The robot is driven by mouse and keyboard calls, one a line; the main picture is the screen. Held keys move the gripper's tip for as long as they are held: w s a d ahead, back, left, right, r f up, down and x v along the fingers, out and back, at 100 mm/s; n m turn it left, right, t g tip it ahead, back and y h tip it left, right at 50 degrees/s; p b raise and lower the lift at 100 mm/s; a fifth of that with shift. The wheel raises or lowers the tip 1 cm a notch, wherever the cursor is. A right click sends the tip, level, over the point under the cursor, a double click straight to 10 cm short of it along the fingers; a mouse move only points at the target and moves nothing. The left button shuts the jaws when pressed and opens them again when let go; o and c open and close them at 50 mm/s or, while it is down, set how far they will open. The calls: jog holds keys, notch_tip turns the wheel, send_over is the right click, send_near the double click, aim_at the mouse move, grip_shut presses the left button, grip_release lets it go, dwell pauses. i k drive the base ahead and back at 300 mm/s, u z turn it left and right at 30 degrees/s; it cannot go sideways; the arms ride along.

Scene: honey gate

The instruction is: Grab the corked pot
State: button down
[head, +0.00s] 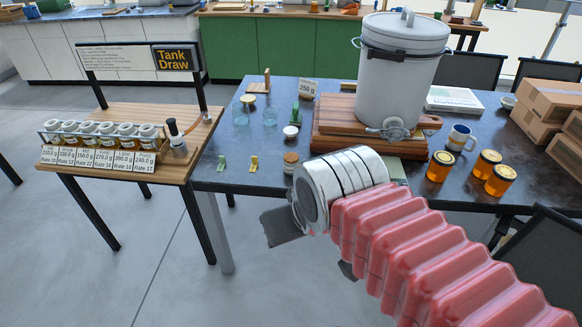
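A small glass pot with a brown, cork-like lid (291,158) stands upright near the front edge of the dark table, left of the large grey tank. My gripper (313,248) is in front of the table edge, below and slightly right of this pot, and apart from it. Two grey finger parts show wide apart at the end of my silver wrist, so it looks open. The space between them is partly hidden by the wrist, and I see nothing held. The pot is in clear view, just left of my wrist.
A lidded grey tank (402,75) stands on a wooden board (335,128). A white-lidded pot (290,133), small green and yellow stands (253,163) and glass jars are nearby. Amber jars (440,166) and a mug (461,138) stand right. A wooden sample stand (130,112) is left.

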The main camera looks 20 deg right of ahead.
aim_at(290, 159)
jog(key=z, duration=0.5)
jog(key=i, duration=1)
jog(key=z, duration=1)
jog(key=k, duration=0.1)
jog(key=z, duration=0.3)
